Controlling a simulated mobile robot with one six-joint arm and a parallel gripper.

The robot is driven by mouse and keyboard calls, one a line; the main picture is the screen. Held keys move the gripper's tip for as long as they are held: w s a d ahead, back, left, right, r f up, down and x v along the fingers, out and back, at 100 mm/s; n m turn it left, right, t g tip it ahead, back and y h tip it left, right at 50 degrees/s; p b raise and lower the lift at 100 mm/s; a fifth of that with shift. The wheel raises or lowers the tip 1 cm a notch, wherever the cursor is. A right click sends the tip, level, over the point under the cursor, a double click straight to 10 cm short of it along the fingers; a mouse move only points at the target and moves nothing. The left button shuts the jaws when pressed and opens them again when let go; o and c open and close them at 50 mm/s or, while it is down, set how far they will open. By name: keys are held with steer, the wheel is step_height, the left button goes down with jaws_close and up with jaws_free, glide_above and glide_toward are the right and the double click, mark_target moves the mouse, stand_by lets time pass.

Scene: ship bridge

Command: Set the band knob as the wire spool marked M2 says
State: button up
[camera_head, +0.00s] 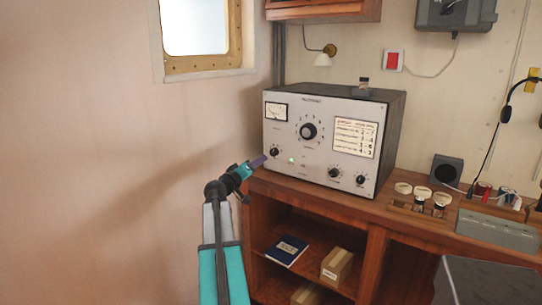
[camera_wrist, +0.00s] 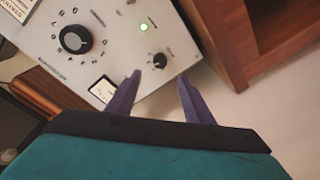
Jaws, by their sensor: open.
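A grey radio set (camera_head: 290,165) stands on the wooden counter. It has a large black dial (camera_head: 308,131), a small knob (camera_head: 274,151) at lower left and two small knobs (camera_head: 335,172) (camera_head: 360,179) at lower right. I cannot read which is the band knob. My gripper (camera_head: 262,160) is open and empty, just in front of the lower left knob. In the wrist view that knob (camera_wrist: 159,60) lies just beyond the fingertips, apart from them. Red (camera_head: 483,188) and blue (camera_head: 507,193) small items at right may be wire spools; no M2 mark is legible.
A printed chart (camera_head: 355,137) is on the radio's face. Several white-topped items (camera_head: 421,193), a small speaker (camera_head: 446,170) and a grey box (camera_head: 497,230) are on the counter. A book (camera_head: 287,250) and a carton (camera_head: 337,266) are on the shelf below.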

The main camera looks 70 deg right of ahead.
mark_target(273, 153)
steer(key=shift+s+d+p, duration=0.3)
steer(key=shift+d+p, duration=0.05)
steer(key=shift+d, duration=1.7)
steer(key=shift+s+d+p, duration=0.3)
steer(key=shift+d+p, duration=0.1)
steer(key=shift+d, duration=1.6)
steer(key=shift+s+d+p, duration=0.3)
steer(key=shift+d+p, duration=0.05)
steer(key=shift+d, duration=1.7)
steer(key=c, duration=1)
